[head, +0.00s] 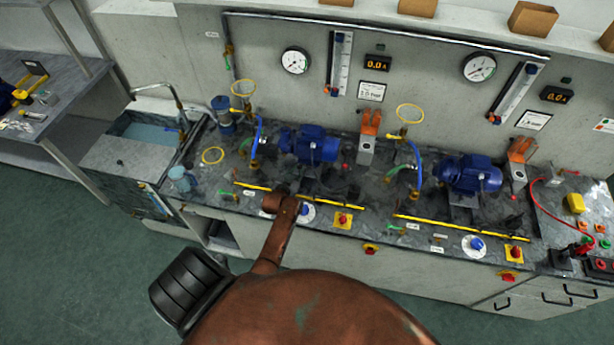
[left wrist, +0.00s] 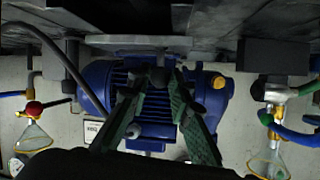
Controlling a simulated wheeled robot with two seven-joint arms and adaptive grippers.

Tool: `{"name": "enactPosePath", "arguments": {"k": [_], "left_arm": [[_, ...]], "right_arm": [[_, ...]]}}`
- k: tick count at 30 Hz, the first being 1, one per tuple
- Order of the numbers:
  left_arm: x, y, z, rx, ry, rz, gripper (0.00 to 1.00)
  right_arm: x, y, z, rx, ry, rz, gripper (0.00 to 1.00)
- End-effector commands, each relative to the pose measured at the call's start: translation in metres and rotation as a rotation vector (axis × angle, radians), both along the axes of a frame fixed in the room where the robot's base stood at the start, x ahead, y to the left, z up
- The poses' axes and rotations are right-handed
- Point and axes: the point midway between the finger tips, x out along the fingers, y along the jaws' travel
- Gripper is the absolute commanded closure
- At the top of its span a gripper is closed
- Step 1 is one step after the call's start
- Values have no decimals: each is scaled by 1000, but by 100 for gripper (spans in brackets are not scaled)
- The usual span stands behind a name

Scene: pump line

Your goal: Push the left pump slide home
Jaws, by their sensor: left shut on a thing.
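The left pump (head: 310,145) is a blue motor unit on the dark bench, on the left of the two pump stations. Its slide is low and dark below it and mostly hidden by my arm. My left gripper (head: 298,193) reaches in at the front of this station. In the left wrist view my left gripper's green fingers (left wrist: 160,82) close together on a small dark knob (left wrist: 159,73) in front of the blue pump (left wrist: 150,110). The knob looks like the slide's handle. I cannot tell how far in the slide sits. My right gripper is not in view.
The right pump (head: 470,175) stands further right. Yellow strips (head: 330,202) run along the bench front, near a blue dial knob (head: 304,209) and a red switch (head: 343,219). A sink (head: 145,134) lies left.

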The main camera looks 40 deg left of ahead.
Motion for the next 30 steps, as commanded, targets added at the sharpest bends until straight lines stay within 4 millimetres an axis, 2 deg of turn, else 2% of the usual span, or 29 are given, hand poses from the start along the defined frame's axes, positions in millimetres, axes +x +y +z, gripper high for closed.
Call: {"name": "enactPosePath", "arguments": {"k": [6, 7, 14, 24, 30], "left_arm": [[1, 1, 3, 3, -4, 1, 100], [1, 1, 3, 3, -4, 0, 80], [2, -1, 3, 4, -4, -2, 64], [-1, -2, 3, 2, -3, -2, 64], [-24, -8, 12, 3, -3, -3, 64]], "right_arm": [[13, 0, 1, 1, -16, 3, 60], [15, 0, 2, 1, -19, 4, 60], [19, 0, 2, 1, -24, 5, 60], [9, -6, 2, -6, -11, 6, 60], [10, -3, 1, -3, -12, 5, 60]]}}
